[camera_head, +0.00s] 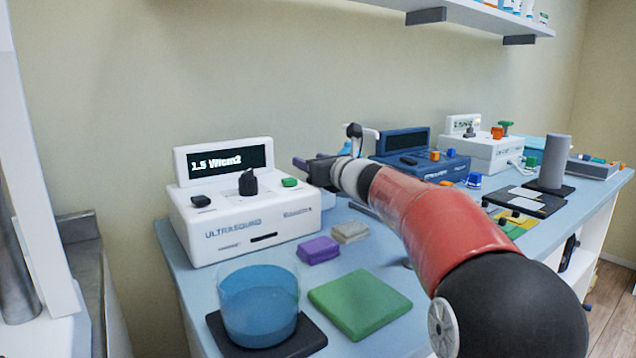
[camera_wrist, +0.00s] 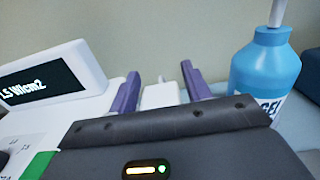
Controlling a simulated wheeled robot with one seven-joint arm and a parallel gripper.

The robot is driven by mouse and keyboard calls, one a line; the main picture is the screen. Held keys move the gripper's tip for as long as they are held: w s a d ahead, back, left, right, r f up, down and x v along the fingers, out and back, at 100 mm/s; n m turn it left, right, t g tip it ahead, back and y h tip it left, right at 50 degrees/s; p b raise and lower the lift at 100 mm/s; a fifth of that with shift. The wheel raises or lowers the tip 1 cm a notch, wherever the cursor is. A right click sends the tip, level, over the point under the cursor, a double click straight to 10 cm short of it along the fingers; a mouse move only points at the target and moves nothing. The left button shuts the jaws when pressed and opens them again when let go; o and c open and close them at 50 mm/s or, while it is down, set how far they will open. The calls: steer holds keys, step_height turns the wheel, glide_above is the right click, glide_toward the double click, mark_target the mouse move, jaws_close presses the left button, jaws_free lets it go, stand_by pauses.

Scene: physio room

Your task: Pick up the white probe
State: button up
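In the wrist view a small white block with a short stub on top, likely the white probe (camera_wrist: 160,95), shows between the two purple fingers of my gripper (camera_wrist: 160,82). The fingers stand apart, with a narrow gap on each side of it; I see no clear contact. In the head view my gripper (camera_head: 302,164) is at the right end of the white ultrasound unit (camera_head: 245,222), above the table. I cannot make out the probe in the head view, where my gripper and arm cover that area.
A blue gel bottle (camera_wrist: 268,70) stands close right of my gripper in the wrist view. On the blue table are a blue water beaker (camera_head: 258,305), a green pad (camera_head: 360,303), a purple block (camera_head: 318,250) and a dark blue unit (camera_head: 425,165). A shelf (camera_head: 470,15) hangs above.

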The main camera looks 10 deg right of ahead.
steer(key=c, duration=0.7)
steer(key=shift+c, duration=0.8)
steer(key=shift+r, duration=0.15)
